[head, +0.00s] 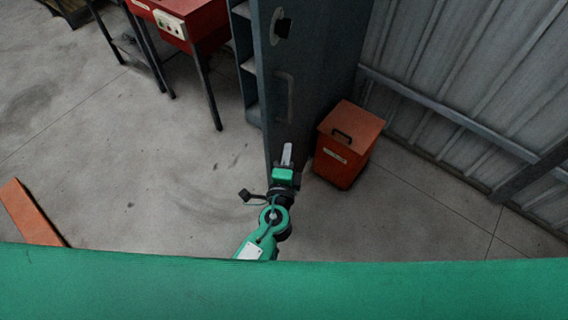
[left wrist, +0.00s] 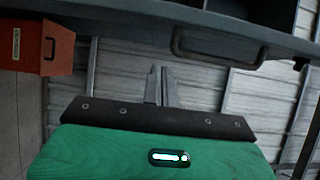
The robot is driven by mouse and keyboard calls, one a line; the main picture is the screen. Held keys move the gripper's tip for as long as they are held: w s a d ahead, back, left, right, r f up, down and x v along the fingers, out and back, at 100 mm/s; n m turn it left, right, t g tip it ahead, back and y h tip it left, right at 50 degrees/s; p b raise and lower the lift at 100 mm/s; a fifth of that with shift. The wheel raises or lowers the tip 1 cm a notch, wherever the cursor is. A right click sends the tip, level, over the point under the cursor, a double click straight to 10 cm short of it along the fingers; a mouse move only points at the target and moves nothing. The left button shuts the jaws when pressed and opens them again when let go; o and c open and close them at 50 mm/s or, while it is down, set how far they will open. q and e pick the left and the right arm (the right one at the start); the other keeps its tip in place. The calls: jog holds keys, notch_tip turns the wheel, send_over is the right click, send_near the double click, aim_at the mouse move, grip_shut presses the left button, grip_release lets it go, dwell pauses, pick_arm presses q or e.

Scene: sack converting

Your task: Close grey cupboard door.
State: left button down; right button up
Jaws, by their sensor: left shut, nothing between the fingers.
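The grey cupboard door (head: 310,60) stands open in the upper middle of the head view, with open shelves (head: 247,75) showing at its left. A bar handle (head: 284,97) is on its face. In the left wrist view the door (left wrist: 120,12) crosses the top, with its handle (left wrist: 220,48) right of centre. My left gripper (head: 288,150) is shut and empty, overlapping the lower end of the door in the head view. Its fingers (left wrist: 160,84) show below the door in the wrist view; I cannot tell if they touch it. My right gripper is out of view.
An orange-red bin (head: 347,143) stands on the floor right of the door. A corrugated metal wall (head: 455,75) is on the right. A red machine (head: 185,20) on dark legs stands at upper left. The floor left of the door is mostly clear.

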aim_at(273, 144)
pick_arm(q)
jog(key=w+a+p, duration=0.2)
jog(key=w+a, duration=0.1)
jog(key=shift+w+a, duration=0.15)
jog(key=shift+a, duration=0.1)
jog(key=shift+a, duration=0.1)
